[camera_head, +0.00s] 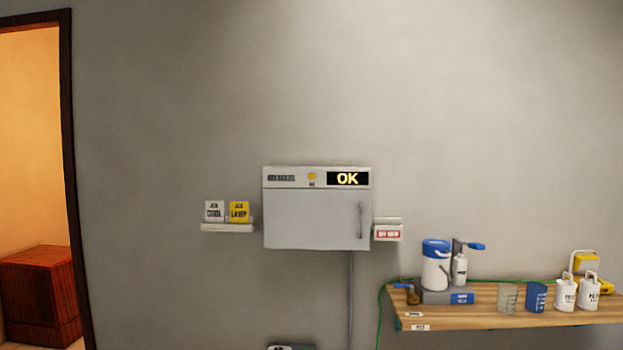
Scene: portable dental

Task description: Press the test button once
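A light grey wall box (315,218) hangs in the middle of the camera_head view, its door closed, with a vertical handle at the door's right side. A small round yellow button (312,176) sits on its top strip, with a tiny label below it that I cannot read. A black display (348,179) to the right of the button shows "OK" in yellow. Neither of my grippers shows in this view.
A small shelf (228,228) with white and yellow cards is left of the box. A red-lettered holder (388,236) is at its right. A wooden shelf (480,318) at lower right bears a dispenser, cups and jugs. A doorway is far left.

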